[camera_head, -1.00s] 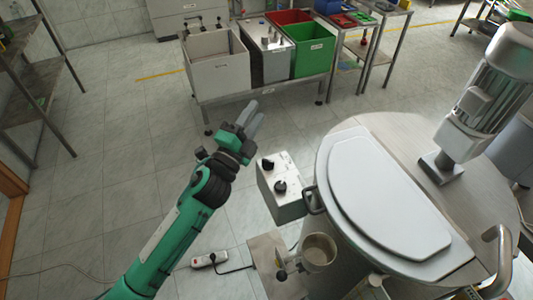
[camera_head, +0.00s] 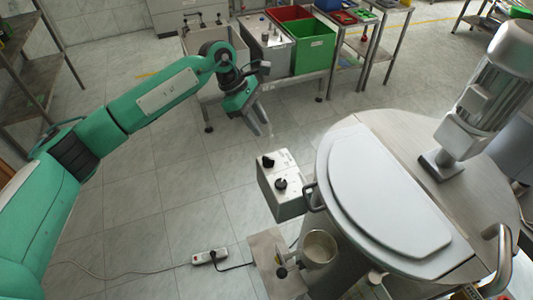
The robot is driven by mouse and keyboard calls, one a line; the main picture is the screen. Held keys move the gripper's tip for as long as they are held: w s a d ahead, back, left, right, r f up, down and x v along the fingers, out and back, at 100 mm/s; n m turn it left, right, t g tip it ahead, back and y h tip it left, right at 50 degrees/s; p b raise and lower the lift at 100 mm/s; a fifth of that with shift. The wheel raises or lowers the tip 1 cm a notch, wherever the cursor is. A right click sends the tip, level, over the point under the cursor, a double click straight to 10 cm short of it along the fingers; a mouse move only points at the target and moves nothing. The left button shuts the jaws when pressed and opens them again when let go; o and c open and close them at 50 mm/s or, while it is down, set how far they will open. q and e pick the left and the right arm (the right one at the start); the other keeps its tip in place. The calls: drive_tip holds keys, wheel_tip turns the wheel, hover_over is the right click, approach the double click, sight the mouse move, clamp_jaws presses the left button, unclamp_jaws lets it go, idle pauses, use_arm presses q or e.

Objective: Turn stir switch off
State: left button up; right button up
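The switch box (camera_head: 284,185) is a pale box on the left side of the large steel drum (camera_head: 330,190). Its top face carries two black knobs, an upper one (camera_head: 268,162) and a lower one (camera_head: 281,184). Their labels are too small to read. My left gripper (camera_head: 261,124) hangs above and slightly left of the box, fingers pointing down, apart from both knobs. Its fingers show a narrow gap and nothing is seen between them. My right gripper is out of view.
The drum has a white lid (camera_head: 385,190), a motor (camera_head: 490,90) and handles. A cup-like outlet (camera_head: 319,248) sits below the box. A power strip (camera_head: 209,256) lies on the floor. Grey, red and green bins (camera_head: 308,48) stand behind. Floor left of the box is clear.

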use_arm(q)
drive_tip(key=w+a+y, duration=0.1)
drive_tip(key=a, duration=0.1)
drive_tip(key=p, duration=0.5)
approach(268, 158)
drive_tip(key=x, duration=0.7)
drive_tip(key=shift+d+f, duration=0.15)
drive_tip(key=shift+d, duration=0.05)
drive_tip(key=shift+d+f, duration=0.15)
drive_tip(key=shift+f, duration=0.35)
clamp_jaws()
